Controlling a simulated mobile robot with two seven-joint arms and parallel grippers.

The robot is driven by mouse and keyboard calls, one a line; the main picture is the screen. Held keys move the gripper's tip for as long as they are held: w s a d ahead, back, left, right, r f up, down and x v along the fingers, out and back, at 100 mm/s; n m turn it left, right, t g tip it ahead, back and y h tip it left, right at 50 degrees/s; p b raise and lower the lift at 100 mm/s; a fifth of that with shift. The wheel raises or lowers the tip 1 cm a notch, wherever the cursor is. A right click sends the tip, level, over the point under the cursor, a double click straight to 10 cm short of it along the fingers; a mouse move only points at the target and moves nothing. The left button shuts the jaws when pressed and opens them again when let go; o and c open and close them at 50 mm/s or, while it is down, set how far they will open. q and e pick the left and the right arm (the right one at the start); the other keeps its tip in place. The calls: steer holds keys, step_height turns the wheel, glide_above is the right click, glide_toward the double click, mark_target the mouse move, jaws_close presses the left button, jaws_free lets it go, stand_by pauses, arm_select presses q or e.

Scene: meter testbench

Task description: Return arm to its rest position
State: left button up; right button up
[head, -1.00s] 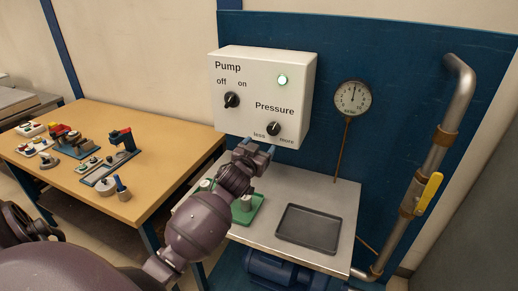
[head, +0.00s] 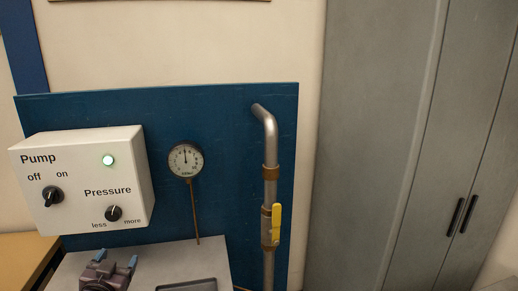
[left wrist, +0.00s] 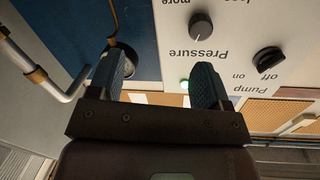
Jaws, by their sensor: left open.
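My left gripper (head: 116,260) is at the bottom left of the head view, below the white pump box (head: 88,170) and apart from it. Its two blue fingers are spread with nothing between them; they also show in the left wrist view (left wrist: 165,78). The rest of the left arm is cut off by the frame's bottom edge. The pump knob (head: 53,196) and the pressure knob (head: 114,213) are on the box's front. A green light (head: 108,160) is lit. My right gripper is not in view.
A metal bench top (head: 165,260) with a dark tray (head: 190,285) lies under the box. A gauge (head: 185,160) and a pipe with a yellow valve handle (head: 276,223) are to the right, on or before the blue panel (head: 225,125). A grey cabinet (head: 400,120) stands at the far right.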

arm_select(q)
steer(key=s+d+f+g, duration=0.2)
steer(key=s+d+f, duration=0.2)
steer(key=s+f, duration=0.6)
steer(key=s+d+f+n+g+h, duration=0.1)
steer(key=s+d+f+g, duration=0.2)
steer(key=s+f, duration=0.7)
steer(key=s+d, duration=0.1)
steer(key=s, duration=0.4)
steer(key=shift+s+g+h, duration=0.3)
steer(key=shift+s, duration=0.05)
steer(key=shift+f, duration=0.1)
stand_by(0.7)
